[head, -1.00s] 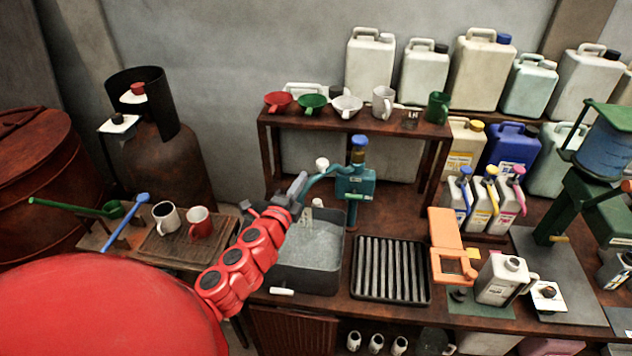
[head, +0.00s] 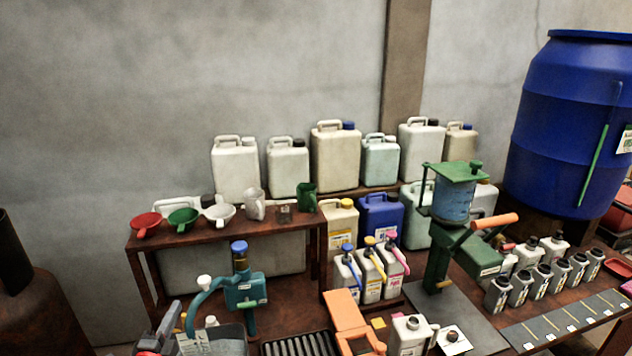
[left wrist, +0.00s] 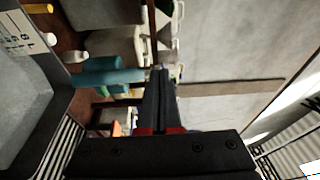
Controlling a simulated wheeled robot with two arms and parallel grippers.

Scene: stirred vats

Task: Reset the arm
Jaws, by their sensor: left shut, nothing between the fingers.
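My left gripper (head: 172,322) shows at the bottom left of the head view, dark grey, with a bit of its red arm at the frame's bottom edge. It is beside the grey basin (head: 225,341) and the teal pump tap (head: 242,290). In the left wrist view its two dark fingers (left wrist: 162,82) are together, with nothing between them. The basin (left wrist: 30,110) fills the left of that view. My right gripper is in neither view.
A wooden shelf (head: 230,229) with funnels and mugs stands behind the tap. Pale canisters (head: 335,160) line the wall. A green stand with a blue vessel (head: 455,200) and several small grey bottles are at the right. A large blue barrel (head: 570,120) is far right.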

